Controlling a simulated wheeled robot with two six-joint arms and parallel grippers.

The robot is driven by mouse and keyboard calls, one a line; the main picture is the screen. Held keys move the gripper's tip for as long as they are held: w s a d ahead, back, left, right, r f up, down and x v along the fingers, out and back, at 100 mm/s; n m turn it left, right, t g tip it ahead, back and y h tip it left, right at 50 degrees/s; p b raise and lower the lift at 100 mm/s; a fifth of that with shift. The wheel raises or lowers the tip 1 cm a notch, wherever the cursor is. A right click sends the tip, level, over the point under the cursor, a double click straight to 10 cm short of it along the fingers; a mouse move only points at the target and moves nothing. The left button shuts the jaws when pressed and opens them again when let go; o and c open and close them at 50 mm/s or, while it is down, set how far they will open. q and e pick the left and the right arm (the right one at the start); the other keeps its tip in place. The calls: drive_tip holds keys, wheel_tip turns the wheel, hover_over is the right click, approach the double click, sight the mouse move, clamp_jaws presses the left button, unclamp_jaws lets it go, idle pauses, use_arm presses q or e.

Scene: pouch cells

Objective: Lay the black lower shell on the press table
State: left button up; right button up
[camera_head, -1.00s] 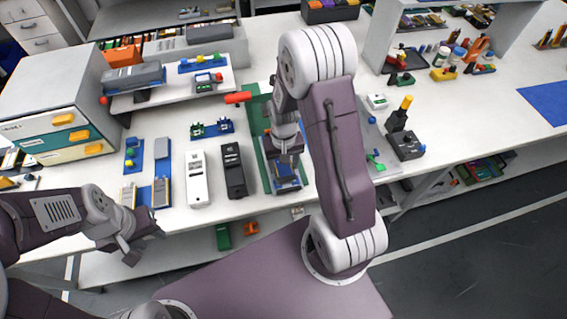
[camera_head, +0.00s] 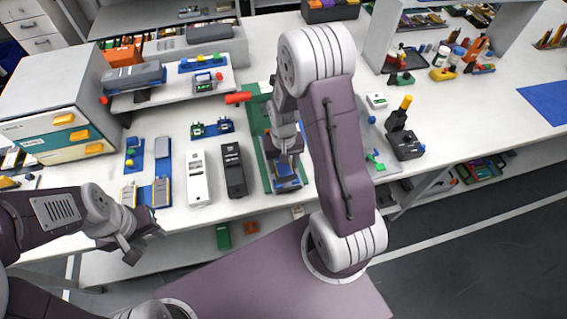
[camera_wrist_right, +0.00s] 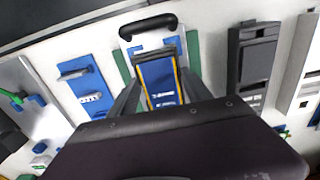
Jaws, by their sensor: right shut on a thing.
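A black shell with a recess (camera_head: 233,170) lies flat on the table beside a white one; it also shows in the right wrist view (camera_wrist_right: 256,60). My right gripper (camera_head: 288,165) is over the green mat, right of the black shell. In the wrist view its fingers (camera_wrist_right: 160,88) are shut around a blue piece with yellow edges (camera_wrist_right: 158,78), which hides what lies beneath. A pale plate with a black handle (camera_wrist_right: 138,26) sits at that spot, apparently the press table. My left gripper (camera_head: 142,245) is open and empty in front of the table edge.
The white shell (camera_head: 197,180) stands left of the black one. Blue trays with small parts (camera_head: 212,129) lie behind. A red handle (camera_head: 238,98) sticks out near the mat's back. A drawer cabinet (camera_head: 50,115) is at the left.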

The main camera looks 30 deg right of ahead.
drive_tip(key=shift+f+b, duration=0.75)
drive_tip(key=shift+f, duration=0.3)
drive_tip(key=o, duration=1.5)
wheel_tip(320, 180, up, 9)
drive_tip(key=shift+r+p, duration=0.1)
drive_tip(key=shift+p, duration=0.35)
